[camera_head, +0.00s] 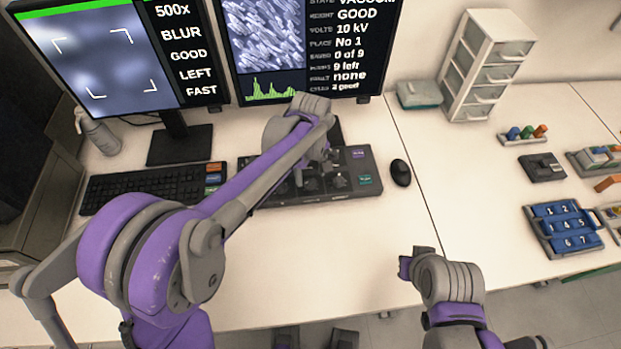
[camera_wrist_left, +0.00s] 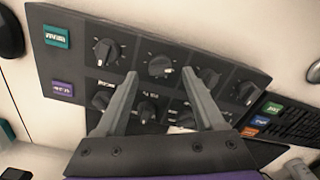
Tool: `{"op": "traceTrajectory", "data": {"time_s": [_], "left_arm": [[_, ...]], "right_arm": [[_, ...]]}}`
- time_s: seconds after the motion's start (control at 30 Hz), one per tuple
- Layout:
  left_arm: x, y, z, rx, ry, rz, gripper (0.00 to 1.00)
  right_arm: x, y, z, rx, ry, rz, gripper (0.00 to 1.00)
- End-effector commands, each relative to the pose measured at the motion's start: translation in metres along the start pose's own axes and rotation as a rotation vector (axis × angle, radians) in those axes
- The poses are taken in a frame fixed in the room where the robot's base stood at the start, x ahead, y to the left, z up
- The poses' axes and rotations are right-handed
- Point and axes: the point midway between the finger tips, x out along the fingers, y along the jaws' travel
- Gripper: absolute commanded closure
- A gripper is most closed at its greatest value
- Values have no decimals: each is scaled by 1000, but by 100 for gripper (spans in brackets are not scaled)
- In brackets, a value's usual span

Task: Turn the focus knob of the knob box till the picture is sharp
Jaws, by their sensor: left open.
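The knob box (camera_head: 355,165) is a dark panel below the monitors. In the left wrist view it carries two rows of dark knobs with white scale marks. My left gripper (camera_wrist_left: 159,73) is open, its two fingers pointing at the panel. One top-row knob (camera_wrist_left: 160,66) shows between and just beyond the fingertips; I cannot tell whether they touch it. In the head view my left forearm and wrist hide part of the box. The left monitor (camera_head: 100,55) shows a blurred grey-blue picture and the word BLUR. My right arm shows at lower right, but its fingers do not show.
A keyboard (camera_head: 145,186) lies left of the box, a mouse (camera_head: 400,172) right of it. The right monitor (camera_head: 265,45) shows a grainy picture. A drawer unit (camera_head: 487,65) and a blue numbered tray (camera_head: 563,228) stand on the right. The front table area is clear.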

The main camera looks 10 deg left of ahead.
Motion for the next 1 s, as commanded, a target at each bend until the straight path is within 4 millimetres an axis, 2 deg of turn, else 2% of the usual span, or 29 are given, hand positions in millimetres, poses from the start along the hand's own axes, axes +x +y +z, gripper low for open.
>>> {"op": "traceTrajectory", "data": {"time_s": [0.03,0.2,0.57,0.93,1.0], "left_arm": [[9,0,0,0,0,0,30],[25,0,0,0,0,0,30],[28,0,0,0,0,0,31],[28,0,0,1,0,0,98],[28,0,0,1,0,0,100]], "right_arm": [[1,0,1,0,0,0,100],[1,0,1,0,-1,0,100],[2,0,1,0,-1,0,100],[2,0,1,0,-1,0,100],[2,0,1,0,-1,0,100]]}}
